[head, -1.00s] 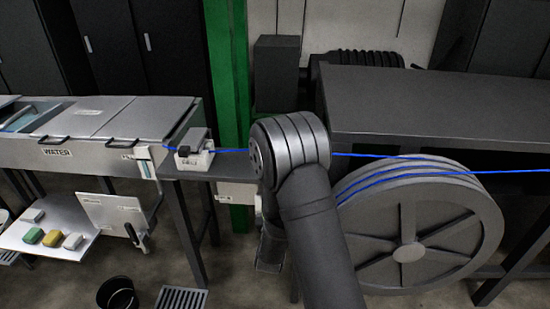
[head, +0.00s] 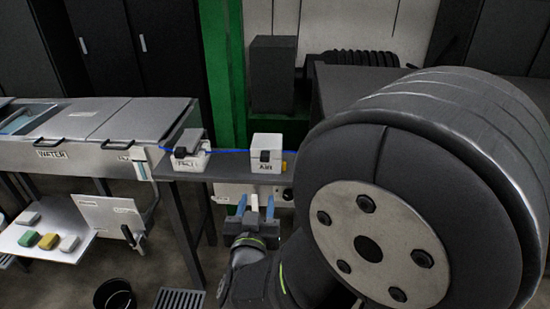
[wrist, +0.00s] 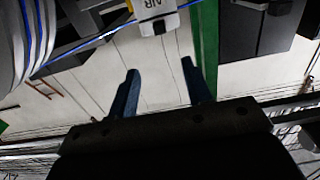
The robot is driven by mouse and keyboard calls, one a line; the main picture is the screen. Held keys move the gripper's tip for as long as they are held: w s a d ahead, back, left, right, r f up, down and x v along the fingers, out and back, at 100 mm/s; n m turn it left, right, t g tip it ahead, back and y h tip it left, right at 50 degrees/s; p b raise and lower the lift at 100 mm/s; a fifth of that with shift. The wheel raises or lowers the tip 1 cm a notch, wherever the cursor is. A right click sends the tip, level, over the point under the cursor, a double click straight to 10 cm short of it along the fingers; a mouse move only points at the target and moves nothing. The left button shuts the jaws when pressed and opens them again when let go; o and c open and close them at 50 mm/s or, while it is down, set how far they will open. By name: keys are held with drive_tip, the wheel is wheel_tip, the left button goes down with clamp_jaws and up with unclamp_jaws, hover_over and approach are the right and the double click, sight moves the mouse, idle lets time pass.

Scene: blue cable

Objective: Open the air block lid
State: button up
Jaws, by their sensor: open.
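The air block (head: 266,153) is a small white box marked AIR, with a black latch on its front, standing on the narrow grey shelf right of the green post. Its lid looks shut. In the wrist view the air block (wrist: 153,12) is cut off by the top edge. My gripper (head: 255,200) is open and empty, with its two blue fingers pointing up, below and in front of the air block in the head view. In the wrist view my gripper (wrist: 160,69) has its fingers spread, apart from the block. The blue cable (head: 228,151) reaches the block's left side.
A second white block (head: 190,150) with a grey top stands left on the shelf. The water trough (head: 75,150) lies further left. A green post (head: 222,75) rises behind the shelf. My large arm joint hides the right side of the head view.

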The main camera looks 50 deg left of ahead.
sight(265, 159)
drive_tip(key=x, duration=1.7)
drive_tip(key=shift+f, duration=0.1)
drive_tip(key=shift+c, duration=0.4)
clamp_jaws()
